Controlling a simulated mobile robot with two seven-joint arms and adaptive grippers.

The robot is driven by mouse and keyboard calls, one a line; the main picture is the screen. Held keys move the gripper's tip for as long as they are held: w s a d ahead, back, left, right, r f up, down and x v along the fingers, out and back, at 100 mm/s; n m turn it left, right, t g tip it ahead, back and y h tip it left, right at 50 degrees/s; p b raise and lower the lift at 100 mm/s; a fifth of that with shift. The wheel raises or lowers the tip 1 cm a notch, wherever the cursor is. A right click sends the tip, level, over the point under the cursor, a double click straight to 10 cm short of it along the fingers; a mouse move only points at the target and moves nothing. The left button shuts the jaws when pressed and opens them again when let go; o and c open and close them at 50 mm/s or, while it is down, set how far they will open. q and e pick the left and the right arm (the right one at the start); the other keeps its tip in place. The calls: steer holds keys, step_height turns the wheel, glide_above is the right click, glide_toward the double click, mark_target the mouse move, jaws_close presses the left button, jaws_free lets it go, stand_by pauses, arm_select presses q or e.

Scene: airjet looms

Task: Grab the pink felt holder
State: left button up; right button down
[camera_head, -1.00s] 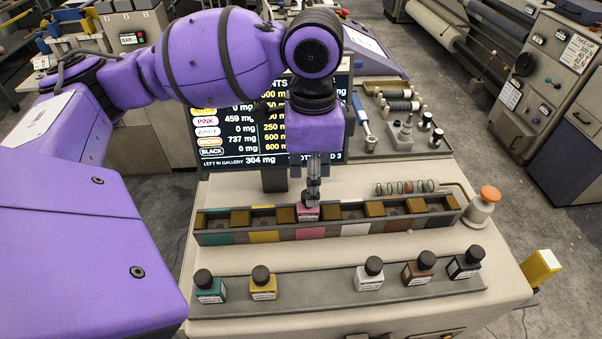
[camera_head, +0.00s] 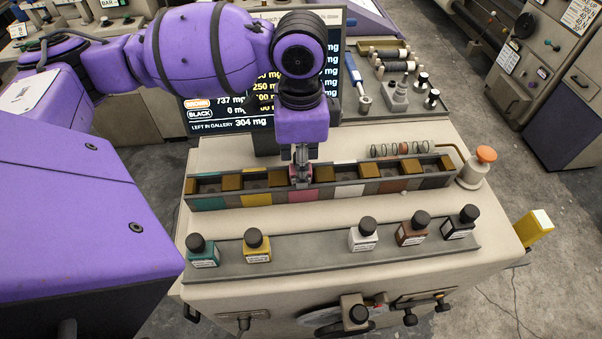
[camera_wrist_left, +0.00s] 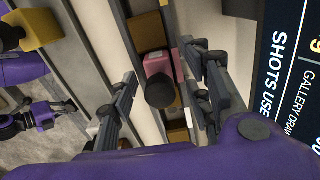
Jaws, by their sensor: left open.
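A small pink bottle with a black cap sits in the pink-fronted compartment of the long grey tray (camera_head: 318,194); I see no other pink holder standing apart. Only a sliver of the bottle shows in the head view, behind my left gripper (camera_head: 301,160). In the left wrist view, the pink bottle (camera_wrist_left: 158,63) lies between the two spread fingers of my left gripper (camera_wrist_left: 160,85), with visible gaps on both sides. The gripper is open and points down at the bottle. A dark gripper on a purple arm, apparently my right one (camera_wrist_left: 42,112), is at the left of the wrist view, its fingers unclear.
A front rack (camera_head: 310,262) holds a green bottle (camera_head: 203,253), a yellow bottle (camera_head: 257,247), a white bottle (camera_head: 364,236), a brown bottle (camera_head: 413,231) and a black bottle (camera_head: 460,224). A screen (camera_head: 225,115) stands behind my gripper. An orange-topped post (camera_head: 479,168) stands right of the tray.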

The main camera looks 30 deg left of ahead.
arm_select(q)
jaws_close()
steer(key=shift+r, duration=0.1)
